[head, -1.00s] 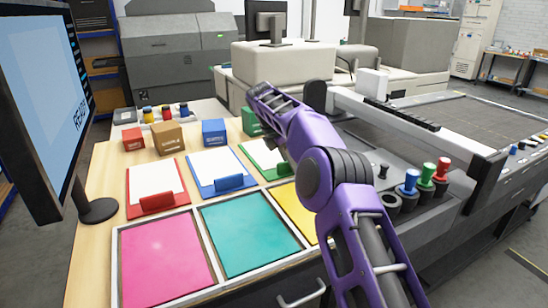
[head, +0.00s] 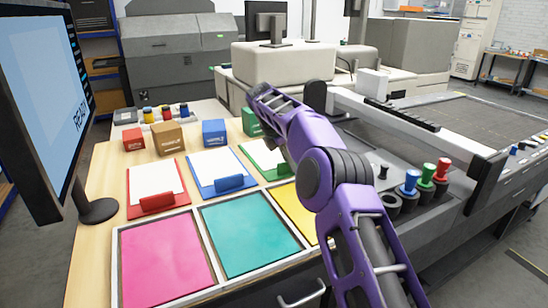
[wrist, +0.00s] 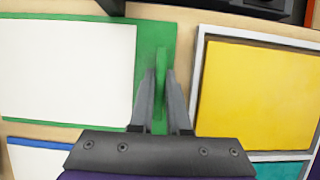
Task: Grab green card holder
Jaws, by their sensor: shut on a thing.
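The green card holder (head: 270,178) is a flat green board with a white card on it, and it is partly hidden behind my arm in the head view. In the wrist view, the green board (wrist: 149,32) lies at the upper left with its upright green grip piece (wrist: 161,62). My gripper (wrist: 161,85) is shut on that grip piece, one finger on each side. The board appears to lie flat on the wooden table. My fingertips are hidden by the arm in the head view.
A blue card holder (head: 229,183) and a red one (head: 158,202) lie to the left. Framed yellow (head: 289,206), teal (head: 248,240) and pink (head: 165,262) panels lie in front. Coloured boxes stand behind. A monitor (head: 40,110) stands at left, a printing machine (head: 430,120) at right.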

